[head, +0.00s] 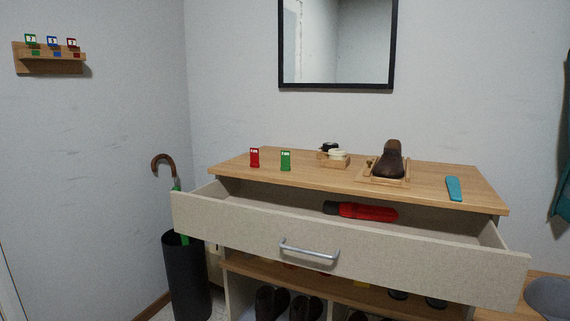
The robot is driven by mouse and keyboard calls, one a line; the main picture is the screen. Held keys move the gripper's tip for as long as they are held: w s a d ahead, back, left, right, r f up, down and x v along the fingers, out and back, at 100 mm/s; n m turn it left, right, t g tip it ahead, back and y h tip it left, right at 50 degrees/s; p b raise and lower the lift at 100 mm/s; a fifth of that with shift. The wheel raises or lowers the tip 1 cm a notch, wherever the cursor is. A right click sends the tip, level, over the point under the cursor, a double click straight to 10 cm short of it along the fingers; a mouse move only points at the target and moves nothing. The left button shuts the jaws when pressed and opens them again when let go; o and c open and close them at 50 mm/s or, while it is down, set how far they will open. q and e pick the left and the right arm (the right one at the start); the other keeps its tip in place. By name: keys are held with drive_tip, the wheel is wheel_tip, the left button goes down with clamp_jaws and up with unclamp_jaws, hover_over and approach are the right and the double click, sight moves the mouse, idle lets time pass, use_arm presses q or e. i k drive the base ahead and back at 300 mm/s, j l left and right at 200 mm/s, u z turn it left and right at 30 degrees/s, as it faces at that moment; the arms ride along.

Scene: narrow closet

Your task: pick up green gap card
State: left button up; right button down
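A green card (286,160) stands upright on the wooden top of the cabinet (330,172), near its left front part. It has a small pale label at its top that is too small to read. A red card (254,157) of similar shape stands apart to its left. Neither of my grippers is in view.
A drawer (345,247) stands open below the top, holding a red and black object (365,211). A brush box (336,160), a dark shoe-shaped object (389,162) and a teal shoehorn (454,188) are on the top. An umbrella stand (186,278) is at left.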

sight(285, 154)
drive_tip(key=z, duration=1.2)
drive_tip(key=i+j, duration=0.35)
drive_tip(key=i+j+z, duration=0.15)
drive_tip(key=i+j, duration=0.15)
drive_tip(key=j, duration=0.25)
